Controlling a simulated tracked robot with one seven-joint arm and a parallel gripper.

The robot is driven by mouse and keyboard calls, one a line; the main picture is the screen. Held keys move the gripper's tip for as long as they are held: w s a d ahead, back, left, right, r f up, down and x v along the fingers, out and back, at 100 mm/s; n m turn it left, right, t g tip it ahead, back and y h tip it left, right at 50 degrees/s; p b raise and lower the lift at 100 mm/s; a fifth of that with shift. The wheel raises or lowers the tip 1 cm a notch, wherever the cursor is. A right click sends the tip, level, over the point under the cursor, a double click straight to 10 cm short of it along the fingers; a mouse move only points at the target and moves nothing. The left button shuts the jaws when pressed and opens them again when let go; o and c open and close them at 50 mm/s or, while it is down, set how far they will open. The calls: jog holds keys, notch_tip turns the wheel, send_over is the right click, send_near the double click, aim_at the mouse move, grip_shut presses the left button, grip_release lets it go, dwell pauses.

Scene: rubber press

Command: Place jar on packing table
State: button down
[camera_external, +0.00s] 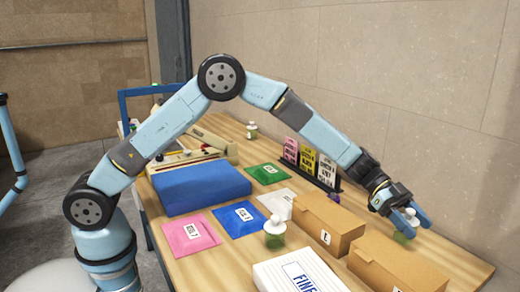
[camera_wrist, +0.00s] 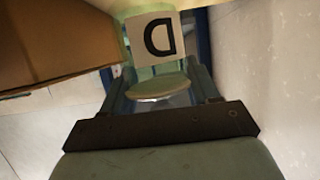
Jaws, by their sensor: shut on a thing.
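My gripper (camera_external: 408,218) is shut on a green jar (camera_external: 403,236) with a pale lid, at the right end of the wooden packing table (camera_external: 458,264). In the wrist view, the jar (camera_wrist: 142,72) sits between the fingers, with a white label marked "D" facing the camera. The fingers hide part of the jar in the external view. I cannot tell whether its base touches the tabletop.
Two cardboard boxes (camera_external: 322,222) stand left of my gripper; one side (camera_wrist: 60,40) is close in the wrist view. Another green jar (camera_external: 275,236) stands in front of them, and one more (camera_external: 252,131) at the back. A wall (camera_external: 450,110) borders the right.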

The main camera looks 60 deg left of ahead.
jog(key=shift+w+d+f, duration=0.15)
jog(key=shift+w+f, duration=0.05)
jog(key=shift+f, duration=1.55)
jog(key=shift+c, duration=1.3)
grip_release()
